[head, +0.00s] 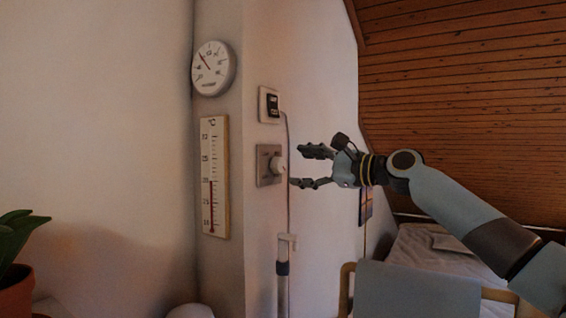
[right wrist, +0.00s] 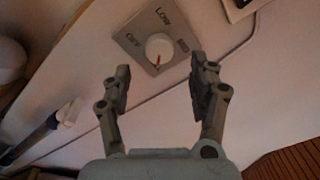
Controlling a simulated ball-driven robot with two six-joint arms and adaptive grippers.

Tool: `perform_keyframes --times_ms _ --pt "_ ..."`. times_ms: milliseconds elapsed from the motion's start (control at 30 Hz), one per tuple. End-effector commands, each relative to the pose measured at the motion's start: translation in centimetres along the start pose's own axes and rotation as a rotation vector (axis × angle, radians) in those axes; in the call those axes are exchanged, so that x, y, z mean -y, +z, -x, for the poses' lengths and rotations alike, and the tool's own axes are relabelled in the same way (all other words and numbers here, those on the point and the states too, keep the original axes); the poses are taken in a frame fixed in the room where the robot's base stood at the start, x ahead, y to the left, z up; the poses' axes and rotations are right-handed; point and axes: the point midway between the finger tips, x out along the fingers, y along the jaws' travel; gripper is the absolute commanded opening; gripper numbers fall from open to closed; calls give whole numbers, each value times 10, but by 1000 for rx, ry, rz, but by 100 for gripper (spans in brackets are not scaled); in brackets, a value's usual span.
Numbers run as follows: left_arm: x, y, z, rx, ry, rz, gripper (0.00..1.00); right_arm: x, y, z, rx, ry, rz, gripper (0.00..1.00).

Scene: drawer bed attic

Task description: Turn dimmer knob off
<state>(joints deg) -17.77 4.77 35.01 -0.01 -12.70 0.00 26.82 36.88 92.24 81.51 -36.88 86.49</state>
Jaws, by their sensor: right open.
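The dimmer knob (head: 277,165) is a pale round knob on a square grey plate (head: 264,164) fixed to the wall. In the right wrist view the knob (right wrist: 159,49) is white with a red pointer mark, and its plate (right wrist: 146,24) carries the words OFF and LOW and a third label that is hard to read. The red mark points toward the bottom of that view, away from OFF. My right gripper (head: 309,168) is open and empty, just right of the knob, its fingers facing the wall and apart from the knob. My left gripper is not in view.
A switch (head: 271,105) with a cord sits above the dimmer. A round gauge (head: 214,68) and a thermometer (head: 214,177) hang to the left. A pole (head: 283,275) stands below the knob. A potted plant (head: 14,285) is at far left, a bed (head: 436,252) at right.

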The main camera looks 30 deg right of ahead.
Motion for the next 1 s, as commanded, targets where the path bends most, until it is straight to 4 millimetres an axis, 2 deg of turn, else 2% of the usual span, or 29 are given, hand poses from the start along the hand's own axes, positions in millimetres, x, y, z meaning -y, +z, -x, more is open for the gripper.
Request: perform_keyframes --times_ms 100,300,433,700,1000 --pt "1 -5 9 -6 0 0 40 2 3 -26 2 -2 -4 60" --pt "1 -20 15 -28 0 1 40 0 1 -53 0 1 -1 60" --pt "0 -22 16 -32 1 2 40 -1 1 -59 -1 3 3 60" --pt "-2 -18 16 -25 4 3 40 -1 0 -60 -1 3 4 59" --pt "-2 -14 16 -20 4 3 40 -1 0 -60 -1 3 4 20"
